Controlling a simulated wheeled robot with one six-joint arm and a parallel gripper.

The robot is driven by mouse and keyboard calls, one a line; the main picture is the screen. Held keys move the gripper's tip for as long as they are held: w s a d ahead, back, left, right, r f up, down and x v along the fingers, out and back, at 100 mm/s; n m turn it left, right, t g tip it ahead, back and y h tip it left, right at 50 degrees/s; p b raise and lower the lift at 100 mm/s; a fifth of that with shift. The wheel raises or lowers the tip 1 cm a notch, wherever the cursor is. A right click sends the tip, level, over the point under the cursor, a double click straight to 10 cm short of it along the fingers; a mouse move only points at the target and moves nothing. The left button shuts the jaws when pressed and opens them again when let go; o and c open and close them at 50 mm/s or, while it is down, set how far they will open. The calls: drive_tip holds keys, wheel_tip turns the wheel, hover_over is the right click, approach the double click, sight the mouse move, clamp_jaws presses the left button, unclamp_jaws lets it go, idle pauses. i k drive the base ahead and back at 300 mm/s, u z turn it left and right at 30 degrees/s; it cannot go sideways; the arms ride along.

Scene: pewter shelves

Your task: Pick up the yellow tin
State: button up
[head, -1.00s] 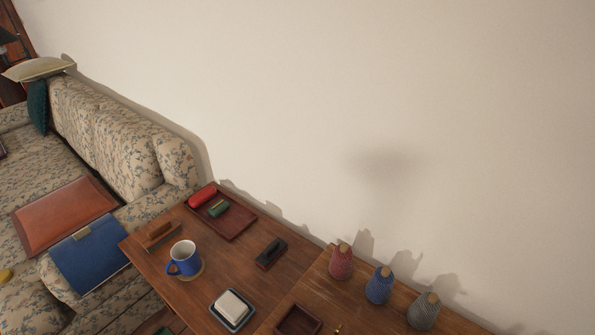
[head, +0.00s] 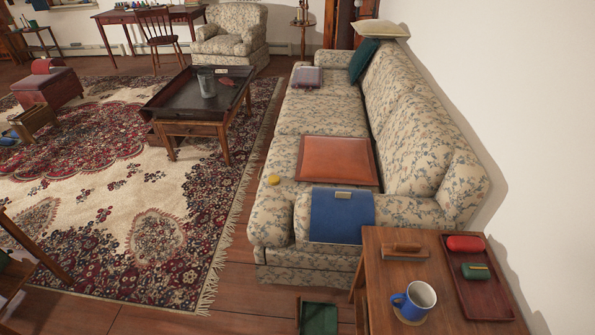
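A small round yellow thing (head: 273,180), which looks like the yellow tin, lies on the near end of the floral sofa's seat, by its front edge. It is to the left of a flat reddish-brown leather piece (head: 337,160) and just beyond the near armrest. It is small in the view, so its details cannot be made out. My gripper is not in view.
A blue cloth (head: 341,215) drapes over the sofa's near armrest. A wooden side table (head: 385,285) with a blue mug (head: 413,300) and a dark red tray (head: 480,300) stands at the lower right. The patterned rug (head: 155,235) has open room before the sofa (head: 420,140).

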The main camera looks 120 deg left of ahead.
sight(274, 180)
drive_tip(key=u, duration=4.25)
drive_tip(key=i, duration=0.35)
drive_tip(key=u, duration=1.15)
drive_tip(key=i, duration=1.4)
drive_tip(key=z, duration=0.8)
drive_tip(key=i, duration=0.8)
drive_tip(key=z, duration=0.9)
